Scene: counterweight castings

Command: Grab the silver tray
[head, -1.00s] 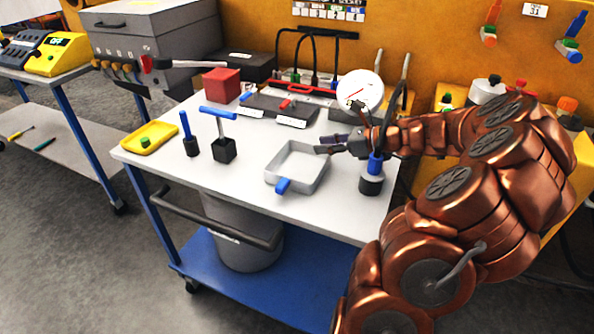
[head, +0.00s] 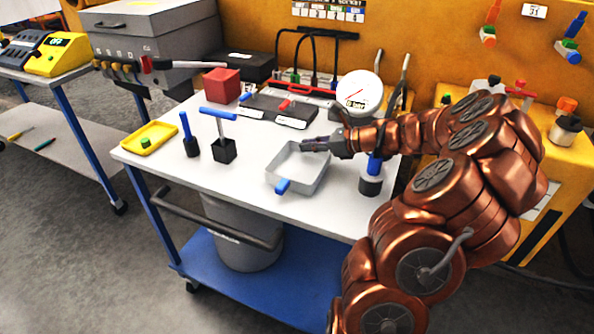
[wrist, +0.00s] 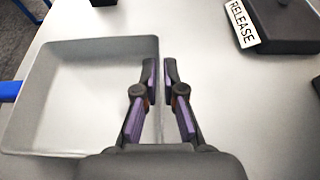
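The silver tray (head: 297,184) is a shallow square pan with a blue handle (head: 283,186), standing on the white cart top. In the wrist view the silver tray (wrist: 150,50) fills the left side, with its blue handle at the left edge. My gripper (head: 310,144) is at the tray's far right rim in the head view. In the wrist view my gripper (wrist: 161,75) has its two purple-padded fingers on either side of the tray's wall, with a narrow gap between them. The fingers do not visibly press on the wall.
A blue-handled tool in a black base (head: 371,178) stands right of the tray, close to my arm. A gauge (head: 359,93), a dark block labelled RELEASE (wrist: 283,22) and a red cube (head: 221,86) stand behind. A black-based T-handle (head: 224,149) and yellow tray (head: 149,138) are left.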

